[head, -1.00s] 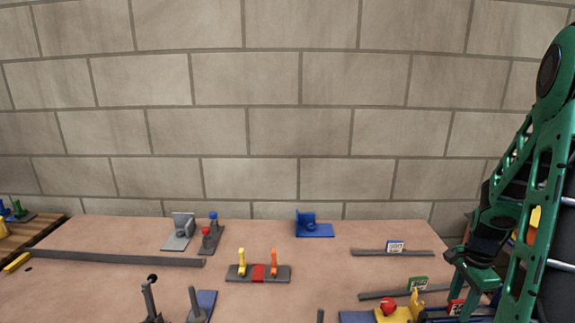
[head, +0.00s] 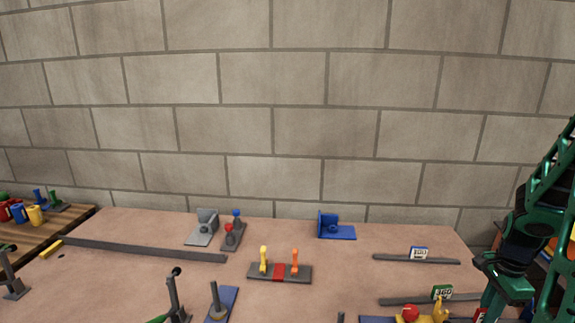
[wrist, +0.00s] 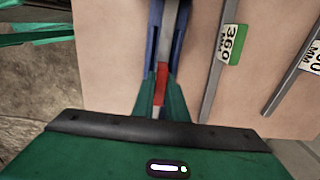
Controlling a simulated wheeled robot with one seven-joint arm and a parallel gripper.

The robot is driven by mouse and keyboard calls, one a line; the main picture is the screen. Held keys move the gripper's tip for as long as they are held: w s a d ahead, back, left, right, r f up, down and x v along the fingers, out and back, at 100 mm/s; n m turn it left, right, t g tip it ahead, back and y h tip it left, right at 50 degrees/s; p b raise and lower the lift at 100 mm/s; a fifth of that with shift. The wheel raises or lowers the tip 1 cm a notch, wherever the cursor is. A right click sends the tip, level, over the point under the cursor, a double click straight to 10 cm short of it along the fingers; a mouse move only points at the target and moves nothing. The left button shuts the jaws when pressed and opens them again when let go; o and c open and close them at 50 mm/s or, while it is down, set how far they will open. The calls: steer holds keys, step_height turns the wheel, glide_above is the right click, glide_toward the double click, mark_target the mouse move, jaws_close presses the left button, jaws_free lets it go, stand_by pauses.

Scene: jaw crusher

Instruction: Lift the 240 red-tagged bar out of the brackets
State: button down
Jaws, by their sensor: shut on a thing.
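The red-tagged bar (wrist: 162,78) runs away from me in the wrist view, with a red band near my fingers. My gripper (wrist: 159,98) is shut on this bar, one green finger at each side. In the head view my gripper (head: 503,300) is low at the right, beside the red tag (head: 480,315), whose number I cannot read. A blue base (head: 376,320) with a red knob and a yellow piece (head: 440,310) stands left of it. Blue surfaces (wrist: 181,40) flank the bar in the wrist view. I cannot tell whether the bar is clear of its supports.
A green-tagged 360 bar (head: 400,301) lies just behind, right of my gripper in the wrist view (wrist: 212,85). A blue-tagged bar (head: 390,258) lies farther back. A dark stand with yellow and orange pegs (head: 280,273) is mid-table.

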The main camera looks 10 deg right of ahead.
steer(key=shift+r, duration=3.1)
